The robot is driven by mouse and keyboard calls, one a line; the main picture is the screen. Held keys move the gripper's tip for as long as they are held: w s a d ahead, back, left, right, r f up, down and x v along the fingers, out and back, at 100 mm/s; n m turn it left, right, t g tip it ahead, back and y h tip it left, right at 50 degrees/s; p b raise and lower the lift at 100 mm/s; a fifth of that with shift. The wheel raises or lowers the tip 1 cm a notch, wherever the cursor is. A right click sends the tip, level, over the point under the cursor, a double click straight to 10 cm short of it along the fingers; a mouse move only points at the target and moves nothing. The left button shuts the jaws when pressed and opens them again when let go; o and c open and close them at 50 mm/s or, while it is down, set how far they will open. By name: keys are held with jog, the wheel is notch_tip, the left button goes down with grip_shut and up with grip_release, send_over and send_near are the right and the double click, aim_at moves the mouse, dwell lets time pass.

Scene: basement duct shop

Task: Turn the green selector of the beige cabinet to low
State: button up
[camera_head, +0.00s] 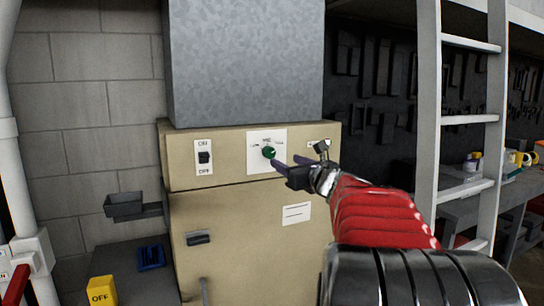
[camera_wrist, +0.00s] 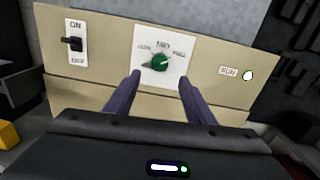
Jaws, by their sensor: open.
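The beige cabinet (camera_head: 245,215) stands ahead against the block wall. Its green selector (camera_head: 268,153) sits on a white plate (camera_head: 257,140) with a label on the left, one on top and one on the right. In the wrist view the green selector (camera_wrist: 160,62) is round, with a pale mark that seems to point to the upper right, towards the right label. My gripper (camera_head: 286,163) is open and empty in front of the panel. In the wrist view its two fingers (camera_wrist: 160,76) stand apart, on either side of and just below the selector, with no visible contact.
An ON/OFF switch (camera_wrist: 72,44) is left of the selector, and a RUN lamp (camera_wrist: 247,76) is to the right. A ladder (camera_head: 428,110) stands at right.

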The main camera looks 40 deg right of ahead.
aim_at(271, 154)
jog(key=x, duration=1)
jog(key=shift+w+d, duration=0.1)
jog(key=shift+w, duration=0.15)
jog(key=shift+c, duration=0.7)
jog(key=c, duration=0.9)
